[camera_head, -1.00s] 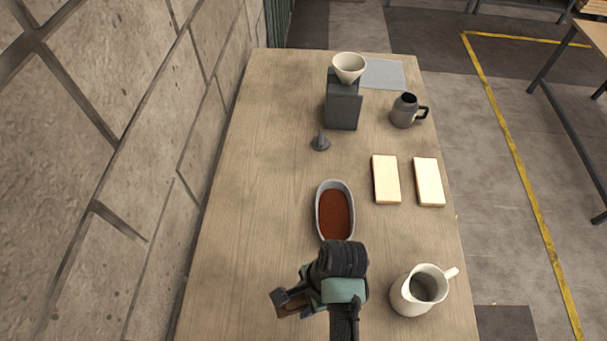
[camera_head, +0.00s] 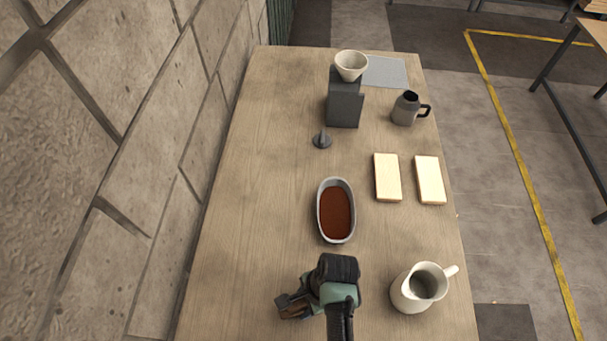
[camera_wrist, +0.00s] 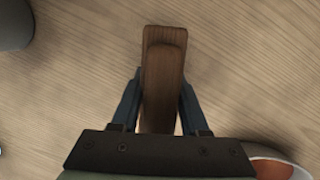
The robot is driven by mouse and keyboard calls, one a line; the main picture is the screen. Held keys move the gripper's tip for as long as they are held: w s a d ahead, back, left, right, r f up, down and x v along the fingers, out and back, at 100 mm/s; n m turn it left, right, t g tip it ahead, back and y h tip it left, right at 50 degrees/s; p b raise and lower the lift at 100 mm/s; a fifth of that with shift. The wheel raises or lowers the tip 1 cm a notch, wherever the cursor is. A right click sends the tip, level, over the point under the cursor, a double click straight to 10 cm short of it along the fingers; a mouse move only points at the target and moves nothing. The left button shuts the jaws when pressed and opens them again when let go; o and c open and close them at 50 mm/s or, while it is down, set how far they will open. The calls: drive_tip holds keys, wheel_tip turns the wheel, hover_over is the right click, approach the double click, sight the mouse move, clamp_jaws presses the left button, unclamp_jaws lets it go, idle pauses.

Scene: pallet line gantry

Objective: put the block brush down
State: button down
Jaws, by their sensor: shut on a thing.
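The block brush (camera_wrist: 163,75) is a brown wooden block. My gripper (camera_wrist: 160,100) is shut on it, with one dark finger on each side in the wrist view. In the head view my gripper (camera_head: 295,303) is over the near part of the wooden table (camera_head: 240,240), and only a small brown part of the brush (camera_head: 297,311) shows at the jaws. Bare wood grain lies around the brush in the wrist view. I cannot tell whether the brush touches the table.
A grey oval dish with a red-brown filling (camera_head: 321,225) is just beyond my gripper. A cream pitcher (camera_head: 405,296) stands to the right. Two pale blocks (camera_head: 387,178), a small grey knobbed piece (camera_head: 322,141) and a grey mug (camera_head: 404,110) are farther off. The left side is clear.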

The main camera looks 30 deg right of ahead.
drive_tip(key=shift+f, duration=0.5)
drive_tip(key=shift+c, duration=2.1)
unclamp_jaws()
drive_tip(key=v, duration=1.3)
drive_tip(key=shift+a+r, duration=0.15)
drive_tip(key=shift+w, duration=0.1)
